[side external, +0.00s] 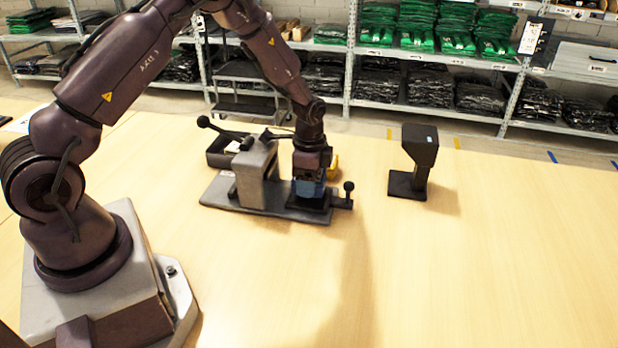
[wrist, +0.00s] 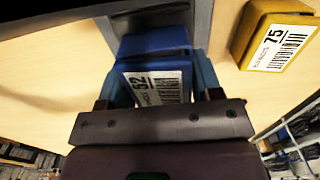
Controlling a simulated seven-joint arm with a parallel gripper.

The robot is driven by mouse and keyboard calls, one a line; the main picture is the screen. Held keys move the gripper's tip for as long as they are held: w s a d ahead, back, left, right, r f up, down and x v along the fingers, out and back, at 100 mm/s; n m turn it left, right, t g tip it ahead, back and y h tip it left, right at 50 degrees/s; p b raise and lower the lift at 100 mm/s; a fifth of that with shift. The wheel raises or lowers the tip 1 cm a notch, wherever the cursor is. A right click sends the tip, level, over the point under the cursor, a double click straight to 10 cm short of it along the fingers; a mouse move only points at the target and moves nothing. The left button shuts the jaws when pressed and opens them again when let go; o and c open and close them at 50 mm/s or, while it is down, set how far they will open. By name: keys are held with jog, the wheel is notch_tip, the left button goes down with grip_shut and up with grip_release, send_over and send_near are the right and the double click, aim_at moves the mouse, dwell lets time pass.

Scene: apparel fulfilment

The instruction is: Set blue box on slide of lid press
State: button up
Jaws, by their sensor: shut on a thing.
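The blue box (wrist: 152,45) carries a white barcode label marked 52. My gripper (wrist: 158,88) is shut on it, with one finger on each side. In the side external view my gripper (side external: 311,172) points down at the right part of the lid press, and the blue box (side external: 307,189) shows at its fingers. The lid press (side external: 257,175) is a grey upright body on a flat base with a black lever. Its dark slide (side external: 318,204), with a knob handle at the right, lies directly under the box. I cannot tell whether the box touches the slide.
A yellow box (wrist: 272,38) marked 75 lies beside the press, partly hidden behind my gripper in the side external view. A black tray (side external: 217,157) is behind the press. A black stand (side external: 414,158) is at the right. The table front (side external: 460,270) is clear.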

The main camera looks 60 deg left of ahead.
jog(key=o, duration=1)
jog(key=shift+s+d+f, duration=0.1)
jog(key=shift+f, duration=0.35)
jog(key=shift+s+d+f, duration=0.1)
jog(key=shift+f, duration=0.35)
jog(key=r, duration=1.4)
jog(key=shift+w+a+r, duration=0.2)
jog(key=shift+r, duration=0.2)
